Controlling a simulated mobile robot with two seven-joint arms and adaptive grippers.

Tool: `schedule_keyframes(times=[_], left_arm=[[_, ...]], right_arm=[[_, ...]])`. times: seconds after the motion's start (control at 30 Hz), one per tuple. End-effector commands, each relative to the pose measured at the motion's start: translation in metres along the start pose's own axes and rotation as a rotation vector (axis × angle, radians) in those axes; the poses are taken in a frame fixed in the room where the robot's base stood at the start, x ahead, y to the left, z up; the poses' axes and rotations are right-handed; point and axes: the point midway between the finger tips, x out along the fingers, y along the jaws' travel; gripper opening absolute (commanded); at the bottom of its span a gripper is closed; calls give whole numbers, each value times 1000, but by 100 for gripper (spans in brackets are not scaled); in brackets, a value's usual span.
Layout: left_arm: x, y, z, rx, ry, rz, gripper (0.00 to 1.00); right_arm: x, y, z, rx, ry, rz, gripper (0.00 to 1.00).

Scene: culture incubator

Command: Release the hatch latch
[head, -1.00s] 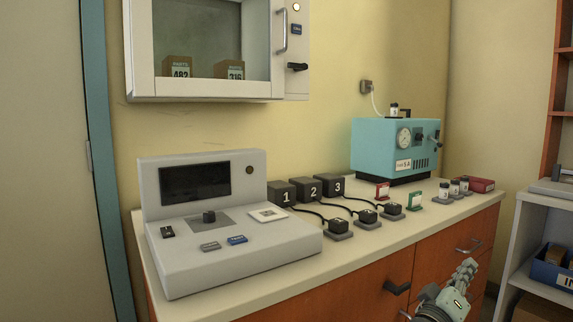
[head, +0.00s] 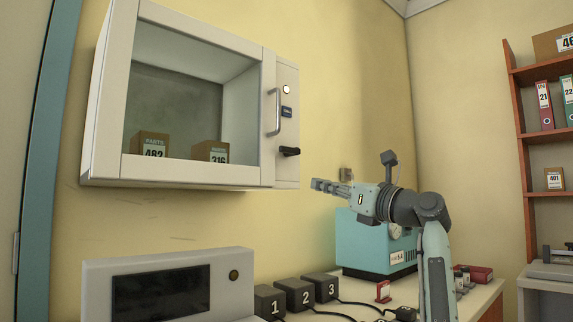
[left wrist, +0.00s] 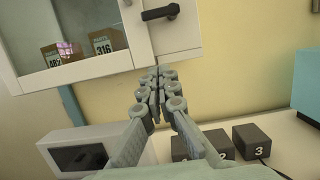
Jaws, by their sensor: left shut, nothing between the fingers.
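The wall cabinet (head: 180,178) has a windowed hatch with a vertical grey bar handle (head: 274,111). The hatch latch, a black lever (head: 289,151), sits on the panel right of the window and lies roughly horizontal. It also shows at the top of the left wrist view (left wrist: 161,12). My left gripper (head: 318,184) is shut and empty, pointing left, below and right of the latch and apart from it. In the left wrist view its closed fingers (left wrist: 158,76) point toward the cabinet's lower edge, below the latch. My right gripper is not in view.
Two parts boxes stand behind the window. Below are a grey console (head: 165,290), numbered black blocks (head: 293,294) and a teal machine (head: 360,240) behind my arm.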

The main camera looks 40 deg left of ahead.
Motion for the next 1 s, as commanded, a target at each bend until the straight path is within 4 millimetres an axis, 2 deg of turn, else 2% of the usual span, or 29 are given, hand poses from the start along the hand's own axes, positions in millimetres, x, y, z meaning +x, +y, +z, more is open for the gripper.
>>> schedule_keyframes(times=[0.37,0.53,0.6,0.87,1.0], left_arm=[[6,0,1,3,-3,2,0],[32,1,2,4,-3,5,0],[46,1,2,5,-5,5,0],[102,1,3,5,-4,4,0],[106,0,25,3,-5,1,0]], right_arm=[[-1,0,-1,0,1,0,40],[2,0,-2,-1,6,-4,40],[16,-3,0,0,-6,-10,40],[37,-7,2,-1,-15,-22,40],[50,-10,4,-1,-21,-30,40]])
